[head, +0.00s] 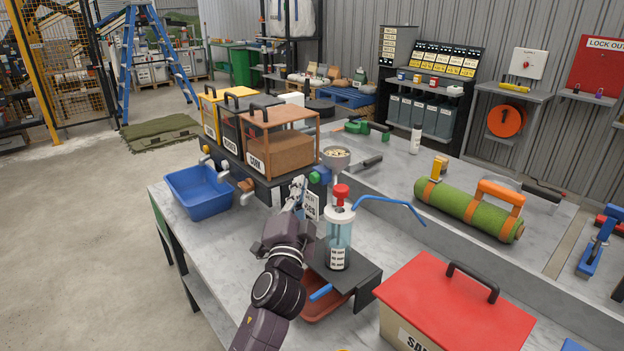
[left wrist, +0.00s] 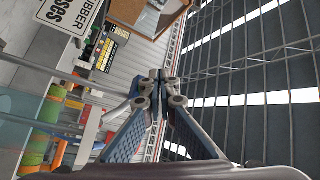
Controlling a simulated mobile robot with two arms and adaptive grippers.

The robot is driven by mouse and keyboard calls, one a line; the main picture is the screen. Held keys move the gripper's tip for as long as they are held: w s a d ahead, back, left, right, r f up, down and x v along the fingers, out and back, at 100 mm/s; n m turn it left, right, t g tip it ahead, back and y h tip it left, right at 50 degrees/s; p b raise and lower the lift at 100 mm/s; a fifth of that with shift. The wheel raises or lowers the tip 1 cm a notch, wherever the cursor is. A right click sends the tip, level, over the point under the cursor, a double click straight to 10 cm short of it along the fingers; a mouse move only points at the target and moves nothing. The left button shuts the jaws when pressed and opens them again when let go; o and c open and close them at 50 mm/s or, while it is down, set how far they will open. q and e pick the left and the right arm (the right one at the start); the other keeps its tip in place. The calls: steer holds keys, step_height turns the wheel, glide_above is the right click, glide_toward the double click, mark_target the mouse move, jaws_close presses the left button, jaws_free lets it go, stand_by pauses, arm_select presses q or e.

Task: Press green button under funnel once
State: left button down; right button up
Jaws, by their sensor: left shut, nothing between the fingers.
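The funnel (head: 336,157) is grey, holds pale granules, and stands at the right end of the dispenser row on the bench. A small blue and green fitting (head: 320,174) sits just below and left of it. I cannot clearly tell a separate green button there. My left gripper (head: 299,186) is shut and empty, pointing up in front of the dispenser stand, a little left of and below the funnel. In the left wrist view its fingertips (left wrist: 158,78) meet, with nothing between them. My left arm hides part of the stand. My right gripper is not seen.
A clear cylinder with a red knob (head: 341,192) and blue spout stands close right of my left gripper. A blue bin (head: 198,190) is left, a red-lidded box (head: 450,305) front right, and a green roll (head: 470,209) farther right. The bench's front left is bare.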

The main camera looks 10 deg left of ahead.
arm_select(q)
steer(key=shift+w, duration=0.1)
steer(key=shift+w+d, duration=0.25)
steer(key=shift+d, duration=0.05)
steer(key=shift+w+d+b, duration=0.3)
steer(key=shift+w+b, duration=0.15)
steer(key=shift+b, duration=0.1)
stand_by(1.0)
steer(key=shift+s+r, duration=0.1)
stand_by(0.5)
steer(key=shift+s+a+p, duration=0.45)
steer(key=shift+s+a, duration=0.1)
steer(key=shift+s, duration=0.15)
steer(key=s+a+p, duration=0.1)
steer(key=s, duration=0.1)
steer(key=s+a+p, duration=0.1)
steer(key=s+a, duration=0.1)
stand_by(0.3)
